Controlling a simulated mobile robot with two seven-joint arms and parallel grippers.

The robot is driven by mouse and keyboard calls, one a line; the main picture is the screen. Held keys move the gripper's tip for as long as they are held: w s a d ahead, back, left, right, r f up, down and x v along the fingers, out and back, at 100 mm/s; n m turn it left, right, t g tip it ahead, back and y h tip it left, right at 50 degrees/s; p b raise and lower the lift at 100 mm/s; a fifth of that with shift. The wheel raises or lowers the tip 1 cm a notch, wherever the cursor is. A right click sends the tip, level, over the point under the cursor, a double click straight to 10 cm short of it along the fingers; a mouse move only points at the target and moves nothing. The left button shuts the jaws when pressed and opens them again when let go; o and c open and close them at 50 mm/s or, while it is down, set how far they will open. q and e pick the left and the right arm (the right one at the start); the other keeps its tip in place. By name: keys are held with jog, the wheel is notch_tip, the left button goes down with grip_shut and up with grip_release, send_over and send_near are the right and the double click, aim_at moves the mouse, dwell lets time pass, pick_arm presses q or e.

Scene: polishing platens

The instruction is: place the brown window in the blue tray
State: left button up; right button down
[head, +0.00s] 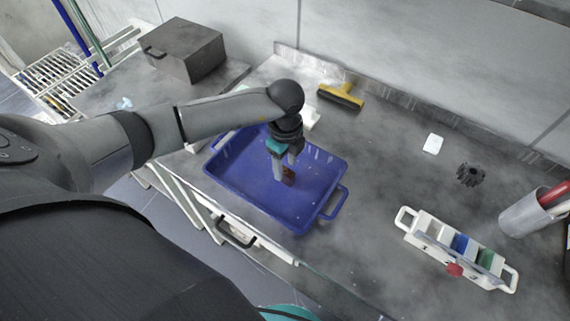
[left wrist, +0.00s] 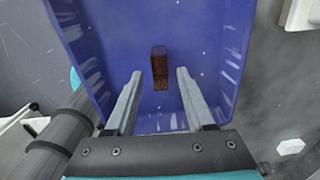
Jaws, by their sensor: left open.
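The blue tray (head: 245,184) sits on the grey worktop in the head view. It also fills much of the left wrist view (left wrist: 205,45). The brown window (left wrist: 159,66) is a small brown block inside the tray, and in the head view it shows by the fingertips (head: 289,174). My left gripper (head: 283,178) points down into the tray. In the left wrist view its two fingers (left wrist: 159,85) are apart, with the brown window between and beyond their tips, touching neither. My right gripper is not in view.
A white caddy (head: 425,229) with compartments and a red knob stands at the right, near a grey cylinder (head: 527,214) and a black gear-like piece (head: 470,174). A yellow-handled brush (head: 341,95) and a dark box (head: 185,50) are at the back.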

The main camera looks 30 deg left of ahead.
aim_at(285, 170)
pick_arm(q)
notch_tip(285, 170, up, 11)
jog(key=p, duration=0.1)
jog(key=shift+r+p, duration=0.15)
jog(key=shift+p, duration=0.15)
